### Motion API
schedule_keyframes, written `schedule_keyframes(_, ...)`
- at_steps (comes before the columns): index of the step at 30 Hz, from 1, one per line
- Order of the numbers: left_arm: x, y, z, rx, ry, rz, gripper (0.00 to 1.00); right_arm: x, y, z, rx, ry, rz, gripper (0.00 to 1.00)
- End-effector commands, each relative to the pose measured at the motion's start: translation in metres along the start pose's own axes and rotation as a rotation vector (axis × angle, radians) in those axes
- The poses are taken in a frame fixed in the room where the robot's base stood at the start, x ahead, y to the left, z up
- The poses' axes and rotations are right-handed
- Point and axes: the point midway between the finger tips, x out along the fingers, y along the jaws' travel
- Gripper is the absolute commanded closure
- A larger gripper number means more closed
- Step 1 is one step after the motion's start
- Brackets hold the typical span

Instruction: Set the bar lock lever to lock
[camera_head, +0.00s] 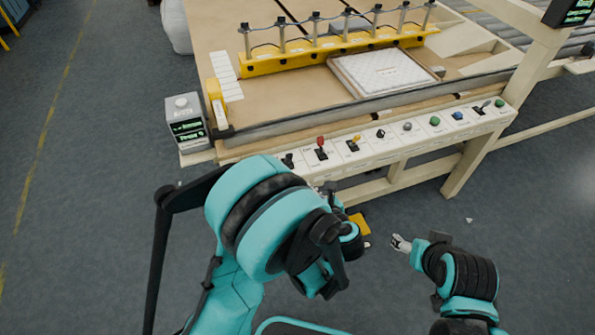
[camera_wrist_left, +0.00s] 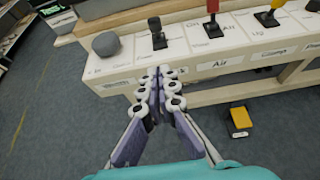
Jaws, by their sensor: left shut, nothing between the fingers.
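A black lever (camera_wrist_left: 157,33) stands on the white control panel in the left wrist view. Its handle points up, tilted slightly left. The label in front of it is partly hidden behind my fingertips; only its end shows. It also shows at the left end of the panel in the head view (camera_head: 288,160). My left gripper (camera_wrist_left: 160,73) is shut and empty, just in front of the panel edge below the black lever, apart from the handle. In the head view my left arm mostly hides it. My right gripper (camera_head: 399,243) hangs over the floor, away from the panel.
A round grey knob (camera_wrist_left: 105,44) is left of the black lever. A red lever (camera_wrist_left: 212,27) and a yellow lever (camera_wrist_left: 267,18) stand to its right. Further right are several knobs and buttons. A yellow-and-black pedal (camera_wrist_left: 240,120) lies on the floor below.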

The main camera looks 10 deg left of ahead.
Motion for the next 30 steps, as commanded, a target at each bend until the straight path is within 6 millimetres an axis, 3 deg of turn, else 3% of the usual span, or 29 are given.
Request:
schedule_keyframes(11, 0.007, 0.001, 0.0, -0.004, 0.002, 0.001, 1.0, 0.002, 0.0, 0.001, 0.0, 0.0, 0.0, 0.33)
schedule_keyframes(14, 0.02, 0.001, -0.001, -0.005, 0.002, 0.003, 1.0, 0.006, 0.0, 0.004, 0.0, 0.0, 0.0, 0.33)
schedule_keyframes(26, 0.104, 0.002, -0.003, -0.006, 0.002, 0.004, 1.0, 0.028, 0.0, 0.02, 0.0, 0.0, 0.0, 0.33)
schedule_keyframes(30, 0.117, 0.002, 0.015, -0.006, 0.002, 0.003, 1.0, 0.03, 0.0, 0.021, 0.0, 0.0, 0.0, 0.33)
